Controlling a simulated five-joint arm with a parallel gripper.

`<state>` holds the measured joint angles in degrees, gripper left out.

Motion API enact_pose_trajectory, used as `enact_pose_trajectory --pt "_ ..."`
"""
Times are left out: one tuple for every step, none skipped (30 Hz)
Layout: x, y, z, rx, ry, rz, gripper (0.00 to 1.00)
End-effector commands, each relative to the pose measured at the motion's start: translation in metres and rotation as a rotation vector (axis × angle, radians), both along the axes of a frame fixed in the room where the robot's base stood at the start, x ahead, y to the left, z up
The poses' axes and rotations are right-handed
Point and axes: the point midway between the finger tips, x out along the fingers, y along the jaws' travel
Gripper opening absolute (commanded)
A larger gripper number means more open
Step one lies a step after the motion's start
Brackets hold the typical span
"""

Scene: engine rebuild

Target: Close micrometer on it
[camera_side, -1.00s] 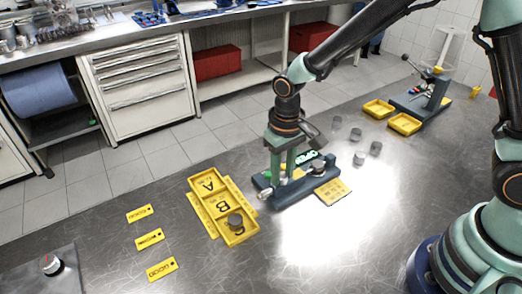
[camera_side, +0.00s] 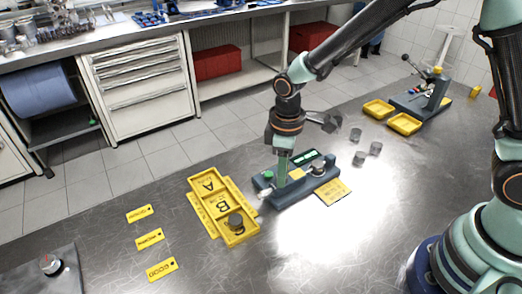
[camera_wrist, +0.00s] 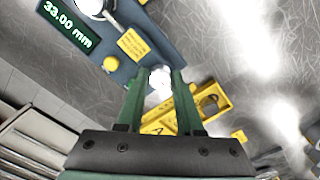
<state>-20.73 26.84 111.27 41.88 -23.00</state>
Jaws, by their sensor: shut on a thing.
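The micrometer (camera_side: 330,173) is a dark blue bench stand with a lit green readout (camera_side: 305,157). In the wrist view the readout (camera_wrist: 66,24) shows 33.00 mm. A grey cylinder (camera_side: 318,167) sits at its right end; the wrist view cuts this part off at the top edge. My gripper (camera_side: 281,185) is at the left end of the stand. In the wrist view its green fingers (camera_wrist: 160,84) are closed around a pale round knob (camera_wrist: 160,76) at the stand's end. The side view shows a white piece (camera_side: 263,193) there.
A yellow tray (camera_side: 252,240) marked A and B, with a dark cylinder (camera_side: 235,220) in its front compartment, lies left of the stand. Several grey cylinders (camera_side: 376,148) stand right of it. Yellow tags (camera_side: 149,239) lie further left.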

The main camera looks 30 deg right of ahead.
Motion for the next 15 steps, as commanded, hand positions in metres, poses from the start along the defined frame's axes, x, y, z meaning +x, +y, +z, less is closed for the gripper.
enact_pose_trajectory --pt "-0.0003 0.0002 0.0012 -0.001 0.002 0.012 0.0" --pt "-0.0003 0.0001 0.0012 -0.001 0.002 0.018 0.0" --pt "-0.0003 0.0001 0.0012 -0.001 0.002 0.025 0.0" --pt "-0.0003 0.0001 0.0012 -0.001 0.002 0.029 0.0" --pt "-0.0003 0.0001 0.0012 -0.001 0.002 0.032 0.0" --pt "-0.0003 0.0001 0.0012 -0.001 0.002 0.035 0.0" --pt "-0.0003 0.0001 0.0012 -0.001 0.002 0.037 0.0" --pt "-0.0003 0.0001 0.0012 -0.001 0.002 0.038 0.0" --pt "-0.0003 0.0001 0.0012 -0.001 0.002 0.04 0.0" --pt "-0.0003 0.0001 0.0011 0.0 0.001 0.04 0.0" --pt "-0.0003 0.0001 0.0011 0.0 0.001 0.04 0.0" --pt "-0.0003 0.0001 0.0011 0.0 0.001 0.04 0.0" --pt "-0.0003 0.0001 0.0011 0.0 0.001 0.04 0.0" --pt "-0.0003 0.0001 0.0011 0.0 0.001 0.04 0.0" --pt "-0.0002 0.0002 0.0011 0.0 0.001 0.04 0.0"
